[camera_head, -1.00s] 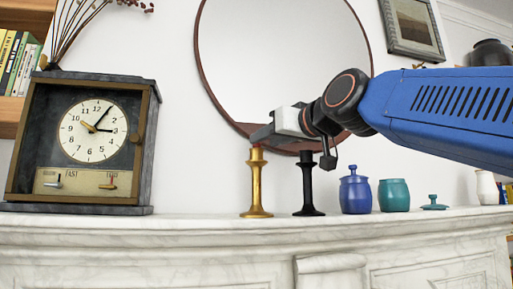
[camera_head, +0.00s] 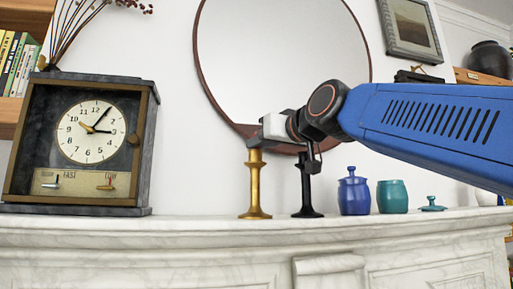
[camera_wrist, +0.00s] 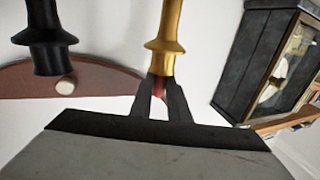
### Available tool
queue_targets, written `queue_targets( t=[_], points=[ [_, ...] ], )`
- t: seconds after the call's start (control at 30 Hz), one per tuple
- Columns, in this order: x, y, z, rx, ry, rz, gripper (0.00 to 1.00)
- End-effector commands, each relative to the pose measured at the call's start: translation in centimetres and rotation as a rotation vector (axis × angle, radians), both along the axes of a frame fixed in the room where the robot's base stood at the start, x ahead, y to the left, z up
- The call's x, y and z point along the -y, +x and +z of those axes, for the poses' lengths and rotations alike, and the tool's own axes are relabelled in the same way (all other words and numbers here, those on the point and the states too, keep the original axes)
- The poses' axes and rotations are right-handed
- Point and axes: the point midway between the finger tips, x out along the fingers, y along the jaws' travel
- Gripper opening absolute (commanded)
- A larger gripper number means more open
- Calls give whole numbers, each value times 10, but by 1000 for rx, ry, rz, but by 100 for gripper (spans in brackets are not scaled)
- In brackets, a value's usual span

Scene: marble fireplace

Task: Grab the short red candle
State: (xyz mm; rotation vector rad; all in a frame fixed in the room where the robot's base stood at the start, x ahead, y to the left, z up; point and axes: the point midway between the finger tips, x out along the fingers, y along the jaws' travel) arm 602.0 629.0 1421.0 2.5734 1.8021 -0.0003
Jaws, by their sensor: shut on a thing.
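The short red candle (camera_wrist: 158,88) shows in the wrist view between my two dark fingers, at the top of the gold candlestick (camera_wrist: 172,30). My gripper (camera_wrist: 160,84) is shut on it. In the head view my gripper (camera_head: 255,142) is right at the top of the gold candlestick (camera_head: 255,190), and the candle is hidden there. The candlestick stands upright on the mantel. I cannot tell whether the candle still sits in its socket.
A black candlestick (camera_head: 306,190) stands close on the right, partly behind my wrist. Blue (camera_head: 354,196) and teal (camera_head: 392,197) jars and a lid (camera_head: 432,204) are further right on the marble mantel (camera_head: 225,228). A clock (camera_head: 85,145) is left; a round mirror (camera_head: 285,55) is behind.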

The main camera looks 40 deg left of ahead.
Motion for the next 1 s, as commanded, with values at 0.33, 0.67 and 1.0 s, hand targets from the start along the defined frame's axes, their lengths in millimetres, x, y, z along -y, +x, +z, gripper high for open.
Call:
queue_targets(
  t=[0.33,0.67,1.0],
  points=[
    [-1,0,19,2,2,0,0],
    [-2,1,66,2,2,1,0],
    [-2,1,92,2,2,1,0]
  ],
)
